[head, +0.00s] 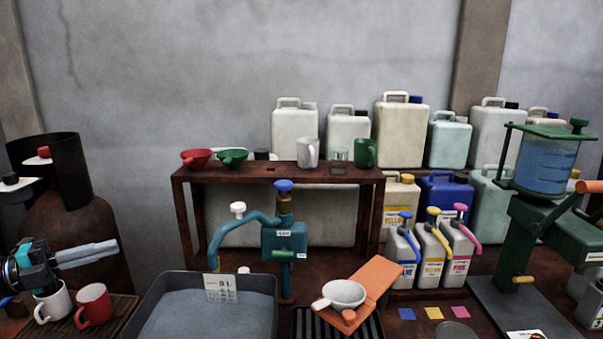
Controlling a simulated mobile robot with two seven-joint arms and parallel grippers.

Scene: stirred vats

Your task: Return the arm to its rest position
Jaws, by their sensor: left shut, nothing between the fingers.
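My left gripper (112,248) is at the far left, with its dark and teal wrist at the picture's edge and its grey-blue fingers pointing right. The fingers are together with nothing between them. It is above a white mug (52,303) and a red mug (94,305), which stand on a slatted wooden board (122,308). I cannot tell whether the wrist touches the white mug. My right gripper is not in view.
A rusty vessel (75,235) stands close behind my left gripper. A wooden shelf (275,175) stands behind; a green stirring machine (555,235) is at right.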

